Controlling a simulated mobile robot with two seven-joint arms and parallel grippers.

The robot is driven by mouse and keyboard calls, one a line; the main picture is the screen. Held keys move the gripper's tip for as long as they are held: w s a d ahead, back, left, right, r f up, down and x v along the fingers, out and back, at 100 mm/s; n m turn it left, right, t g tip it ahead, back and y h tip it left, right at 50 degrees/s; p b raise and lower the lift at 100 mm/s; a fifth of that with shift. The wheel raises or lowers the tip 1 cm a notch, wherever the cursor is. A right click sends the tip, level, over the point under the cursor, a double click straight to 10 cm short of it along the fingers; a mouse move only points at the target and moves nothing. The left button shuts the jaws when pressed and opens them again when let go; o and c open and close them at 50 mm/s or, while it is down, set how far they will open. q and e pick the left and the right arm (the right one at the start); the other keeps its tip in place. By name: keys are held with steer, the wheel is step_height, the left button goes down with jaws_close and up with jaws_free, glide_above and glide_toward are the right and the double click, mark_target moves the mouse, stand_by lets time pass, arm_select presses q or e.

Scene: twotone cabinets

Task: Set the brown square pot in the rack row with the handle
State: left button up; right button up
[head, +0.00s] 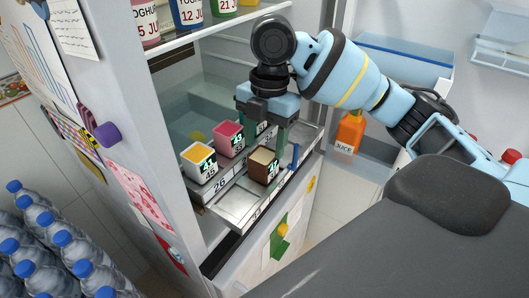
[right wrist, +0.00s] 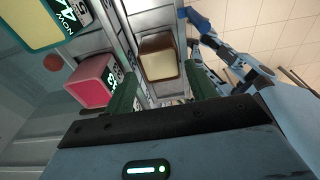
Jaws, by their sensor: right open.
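The brown square pot (head: 263,166), with a cream top, stands upright on the metal rack (head: 237,208) in the fridge. It also shows in the right wrist view (right wrist: 160,62), ahead of and between my fingers. My right gripper (head: 265,138) is open and empty, pointing down just above and behind the pot; whether a finger touches it I cannot tell. A blue upright handle (head: 295,156) stands at the rack's right side, and a blue piece also shows in the wrist view (right wrist: 196,18). My left gripper is out of view.
A yellow-topped pot (head: 199,159) and a pink pot (head: 229,135) stand on the rack left of the brown one. A shelf with yoghurt tubs (head: 187,12) is above. The fridge side wall (head: 150,130) is at left. An orange juice bottle (head: 350,132) stands right.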

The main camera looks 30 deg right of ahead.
mark_target(267, 151)
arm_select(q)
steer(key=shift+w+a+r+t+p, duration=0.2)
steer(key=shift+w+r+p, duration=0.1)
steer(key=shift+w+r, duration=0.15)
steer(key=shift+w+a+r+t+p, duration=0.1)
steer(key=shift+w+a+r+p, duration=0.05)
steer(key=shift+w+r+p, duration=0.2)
arm_select(e)
step_height(267, 151, up, 8)
steer(key=shift+w+d+f, duration=0.15)
steer(key=shift+d, duration=0.25)
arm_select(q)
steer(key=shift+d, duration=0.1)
